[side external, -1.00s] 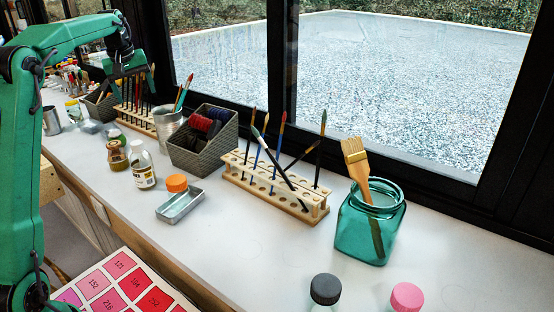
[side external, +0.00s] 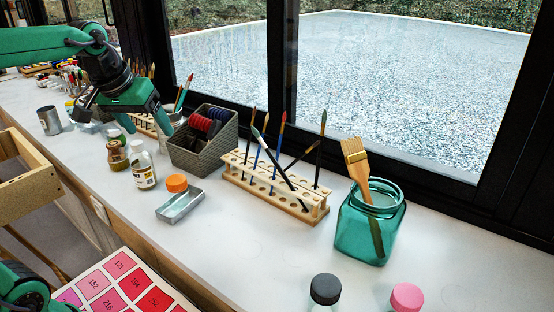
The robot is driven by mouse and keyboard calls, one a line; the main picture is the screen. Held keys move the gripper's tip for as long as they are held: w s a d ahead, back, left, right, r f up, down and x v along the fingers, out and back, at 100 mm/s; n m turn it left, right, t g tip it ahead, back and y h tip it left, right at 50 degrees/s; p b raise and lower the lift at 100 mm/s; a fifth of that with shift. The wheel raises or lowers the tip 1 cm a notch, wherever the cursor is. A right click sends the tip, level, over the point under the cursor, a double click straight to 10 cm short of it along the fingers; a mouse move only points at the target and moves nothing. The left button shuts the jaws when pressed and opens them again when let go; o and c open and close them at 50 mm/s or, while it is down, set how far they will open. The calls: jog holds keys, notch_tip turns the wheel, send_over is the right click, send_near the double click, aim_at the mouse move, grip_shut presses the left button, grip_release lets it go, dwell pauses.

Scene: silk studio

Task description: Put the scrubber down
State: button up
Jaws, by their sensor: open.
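My gripper (side external: 122,118) is at the upper left in the side view, angled down over the back left of the counter. Its jaws are apart, and I see nothing held between them. It is above and behind the small bottles and partly covers the metal cup and the brush rack behind it. I cannot make out a scrubber for certain anywhere in this view. It may be hidden behind my gripper or too small to tell.
A white-labelled bottle (side external: 142,167) and a brown jar (side external: 115,157) stand near my gripper. Behind are a grey basket (side external: 188,158) and a wooden brush rack (side external: 290,196). A metal tin (side external: 180,206) and teal jar (side external: 352,230) stand right. The front middle counter is clear.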

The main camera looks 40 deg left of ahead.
jog(key=s+d+f+m+t+h, duration=0.1)
jog(key=s+d+f+m, duration=0.3)
jog(key=s+d+f, duration=0.3)
jog(key=s, duration=0.4)
jog(key=shift+d+f, duration=0.2)
jog(key=shift+f, duration=0.15)
